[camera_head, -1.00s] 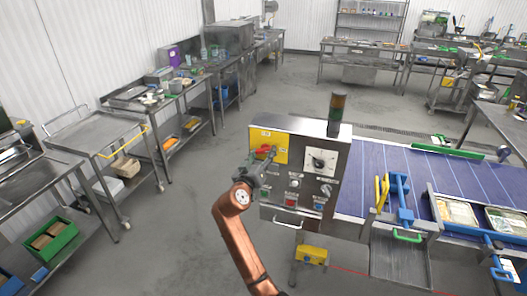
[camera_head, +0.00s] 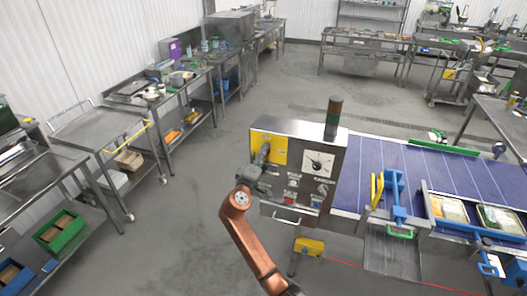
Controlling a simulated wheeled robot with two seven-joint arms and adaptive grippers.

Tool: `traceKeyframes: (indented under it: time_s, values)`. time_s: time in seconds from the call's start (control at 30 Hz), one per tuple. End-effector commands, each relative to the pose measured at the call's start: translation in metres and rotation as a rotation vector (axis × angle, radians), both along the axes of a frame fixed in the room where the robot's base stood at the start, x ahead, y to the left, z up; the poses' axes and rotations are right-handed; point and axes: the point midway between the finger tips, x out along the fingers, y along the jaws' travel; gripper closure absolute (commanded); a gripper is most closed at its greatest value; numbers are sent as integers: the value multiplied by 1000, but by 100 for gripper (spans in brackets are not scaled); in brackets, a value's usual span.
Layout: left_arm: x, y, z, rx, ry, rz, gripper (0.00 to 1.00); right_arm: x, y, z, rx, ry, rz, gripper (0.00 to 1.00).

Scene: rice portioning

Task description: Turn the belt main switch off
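The belt control box (camera_head: 333,152) is a grey metal cabinet at the near end of the blue conveyor. The yellow main switch plate (camera_head: 275,141) is at the upper left of its front. My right gripper (camera_head: 264,151) is in front of this plate, with its fingertips against or very close to the middle of it. The gripper covers the switch handle, so I see neither its position nor any grip on it. The finger gap is too small to make out. My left gripper is out of view.
A round dial (camera_head: 319,162) and several small buttons sit on the box right of and below my gripper. A signal tower (camera_head: 334,113) stands on top. The conveyor belt (camera_head: 430,172) extends right. A steel cart (camera_head: 97,133) stands at left; the floor between is clear.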

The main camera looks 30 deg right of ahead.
Motion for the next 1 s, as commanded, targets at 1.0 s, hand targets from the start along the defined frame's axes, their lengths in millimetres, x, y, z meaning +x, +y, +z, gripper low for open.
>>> traceKeyframes:
  time_s: [1.0]
  values:
    - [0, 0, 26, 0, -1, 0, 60, 1, 1, 0, -171, 199, 3, 74]
